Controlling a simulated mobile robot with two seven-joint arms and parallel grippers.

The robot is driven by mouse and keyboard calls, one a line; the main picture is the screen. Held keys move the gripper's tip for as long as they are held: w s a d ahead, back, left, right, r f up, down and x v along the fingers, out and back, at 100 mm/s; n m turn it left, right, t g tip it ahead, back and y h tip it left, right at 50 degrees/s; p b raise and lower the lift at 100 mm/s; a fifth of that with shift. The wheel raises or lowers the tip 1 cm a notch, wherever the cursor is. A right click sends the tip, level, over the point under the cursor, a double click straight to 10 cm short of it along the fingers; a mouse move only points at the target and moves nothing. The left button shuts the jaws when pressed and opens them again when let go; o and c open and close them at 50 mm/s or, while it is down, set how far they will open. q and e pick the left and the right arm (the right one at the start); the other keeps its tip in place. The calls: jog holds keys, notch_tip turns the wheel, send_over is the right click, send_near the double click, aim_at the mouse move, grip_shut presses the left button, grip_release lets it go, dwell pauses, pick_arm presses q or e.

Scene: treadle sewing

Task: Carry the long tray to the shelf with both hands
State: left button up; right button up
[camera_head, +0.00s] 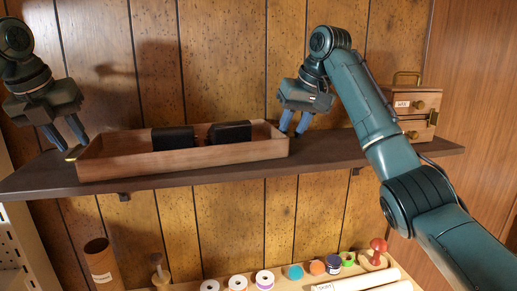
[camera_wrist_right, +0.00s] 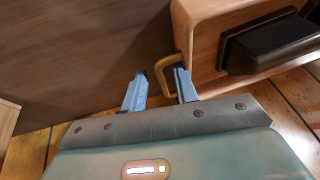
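The long wooden tray (camera_head: 200,155) rests on the dark wall shelf (camera_head: 335,149), with two black blocks (camera_head: 174,138) (camera_head: 230,131) inside. A brass handle (camera_head: 76,153) shows at its left end. My left gripper (camera_head: 66,146) is open, fingers apart, beside that end; contact with the handle cannot be told. My right gripper (camera_head: 293,132) is at the tray's right end. In the right wrist view its fingers (camera_wrist_right: 158,76) are apart, and the other brass handle (camera_wrist_right: 168,75) is at the tips, close to one finger. The tray (camera_wrist_right: 205,50) shows there too.
A small wooden drawer box (camera_head: 418,105) stands at the shelf's right end. Below are a brown cylinder (camera_head: 102,265), several thread spools (camera_head: 264,279), a red-knobbed item (camera_head: 378,250) and pale rolls (camera_head: 360,284). The wood-panelled wall is close behind the shelf.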

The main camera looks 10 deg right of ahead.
jog(key=shift+s+r, duration=0.1)
jog(key=shift+r, duration=0.05)
pick_arm(q)
jog(key=v, duration=0.6)
pick_arm(e)
jog(key=v, duration=1.1)
jog(key=shift+r, duration=0.3)
jog(key=shift+d, duration=0.1)
